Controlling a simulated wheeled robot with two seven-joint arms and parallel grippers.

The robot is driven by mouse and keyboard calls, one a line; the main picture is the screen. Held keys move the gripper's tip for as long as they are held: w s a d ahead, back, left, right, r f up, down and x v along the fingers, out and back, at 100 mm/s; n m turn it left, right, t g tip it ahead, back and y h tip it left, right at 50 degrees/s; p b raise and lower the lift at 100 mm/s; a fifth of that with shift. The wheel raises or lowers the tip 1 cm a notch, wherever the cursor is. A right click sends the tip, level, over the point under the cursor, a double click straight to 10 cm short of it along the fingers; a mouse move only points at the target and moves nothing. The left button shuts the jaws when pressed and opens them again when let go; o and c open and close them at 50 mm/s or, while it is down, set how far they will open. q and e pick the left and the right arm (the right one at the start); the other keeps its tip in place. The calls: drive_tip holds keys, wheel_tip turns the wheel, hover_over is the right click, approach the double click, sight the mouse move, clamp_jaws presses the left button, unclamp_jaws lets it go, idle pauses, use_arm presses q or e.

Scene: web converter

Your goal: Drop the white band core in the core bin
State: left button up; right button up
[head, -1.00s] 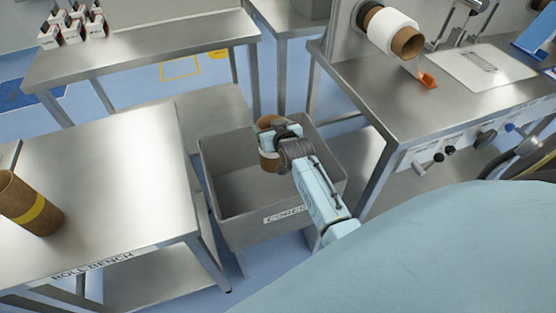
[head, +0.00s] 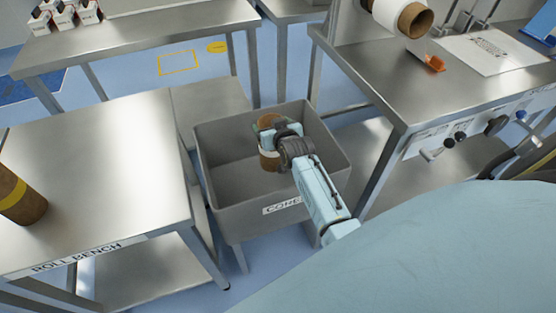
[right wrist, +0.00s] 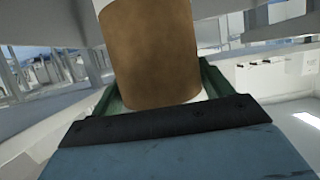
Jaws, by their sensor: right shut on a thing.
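A brown cardboard core with a white band (head: 269,158) is in my right gripper (head: 272,140), which is shut on it. In the head view the core is over the inside of the grey core bin (head: 225,206), and part of it is hidden behind the gripper. I cannot tell its exact height above the bin floor. In the right wrist view the core (right wrist: 155,55) fills the space between the green fingers, with white showing at its lower end. The bin has a label on its front and its visible floor is bare. My left gripper is not in view.
The roll bench (head: 95,175) stands left of the bin, with a yellow-banded core (head: 20,200) on it. A steel machine table (head: 410,85) stands to the right, carrying a white roll on a core (head: 398,18) and an orange piece (head: 434,63). Another steel table (head: 140,37) is behind.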

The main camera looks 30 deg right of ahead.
drive_tip(key=o, duration=0.9)
drive_tip(key=shift+r, duration=0.1)
drive_tip(key=o, duration=0.5)
drive_tip(key=shift+c, duration=0.2)
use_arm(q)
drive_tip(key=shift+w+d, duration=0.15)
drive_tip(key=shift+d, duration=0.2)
use_arm(e)
drive_tip(key=shift+s+a, duration=0.1)
drive_tip(key=shift+s, duration=0.2)
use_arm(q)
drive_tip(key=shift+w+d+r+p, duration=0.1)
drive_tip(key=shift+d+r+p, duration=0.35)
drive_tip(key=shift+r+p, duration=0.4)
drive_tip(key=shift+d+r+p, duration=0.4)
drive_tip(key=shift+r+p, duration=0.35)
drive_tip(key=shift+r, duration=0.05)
use_arm(e)
drive_tip(key=v, duration=1.2)
drive_tip(key=shift+s, duration=0.35)
drive_tip(key=shift+a+r, duration=0.15)
